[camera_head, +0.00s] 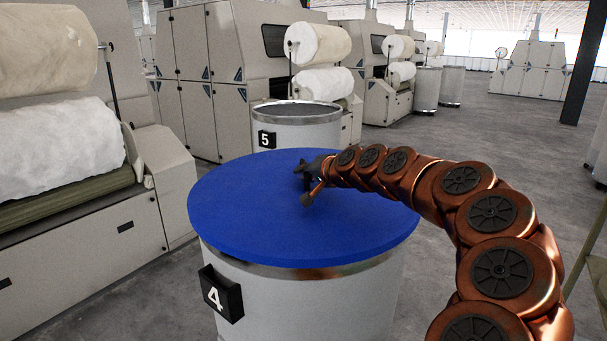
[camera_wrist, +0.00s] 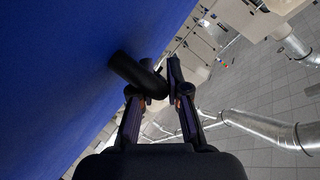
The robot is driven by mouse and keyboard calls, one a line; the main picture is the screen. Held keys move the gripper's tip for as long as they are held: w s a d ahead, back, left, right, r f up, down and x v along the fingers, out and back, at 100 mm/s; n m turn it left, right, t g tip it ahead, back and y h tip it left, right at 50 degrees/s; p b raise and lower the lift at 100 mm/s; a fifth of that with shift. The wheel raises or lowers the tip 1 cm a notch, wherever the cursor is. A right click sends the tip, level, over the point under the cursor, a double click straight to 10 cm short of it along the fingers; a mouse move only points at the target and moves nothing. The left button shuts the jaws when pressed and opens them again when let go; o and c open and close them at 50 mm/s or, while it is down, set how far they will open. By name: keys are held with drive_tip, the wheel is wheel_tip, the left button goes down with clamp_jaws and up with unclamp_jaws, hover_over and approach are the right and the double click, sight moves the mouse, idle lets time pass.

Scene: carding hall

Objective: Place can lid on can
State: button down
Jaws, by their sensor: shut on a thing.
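The round blue lid (camera_head: 260,215) covers the top of the can marked 4 (camera_head: 310,305) in the head view. A strip of the can's metal rim shows below the lid's front edge. I cannot tell whether the lid rests on the rim or sits slightly above it. My gripper (camera_head: 308,182) is at the lid's middle, reaching in from the right. In the wrist view the lid (camera_wrist: 60,70) fills the left side. A dark cylindrical handle (camera_wrist: 138,75) sticks out from it, and my gripper (camera_wrist: 160,88) is shut on this handle.
An open can marked 5 (camera_head: 296,122) stands just behind. A carding machine with white rolls (camera_head: 60,150) stands close on the left, and more machines (camera_head: 220,75) stand behind. A dark post (camera_head: 585,60) stands far right.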

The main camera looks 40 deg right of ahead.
drive_tip(key=shift+f+b, duration=0.35)
drive_tip(key=shift+b, duration=0.05)
drive_tip(key=c, duration=1.2)
unclamp_jaws()
drive_tip(key=shift+o, duration=0.2)
drive_tip(key=shift+r+p, duration=0.45)
drive_tip(key=shift+p, duration=0.05)
drive_tip(key=b+v, duration=0.2)
drive_tip(key=v, duration=1)
drive_tip(key=shift+r+b, duration=0.2)
drive_tip(key=shift+b, duration=0.1)
drive_tip(key=shift+a, duration=0.1)
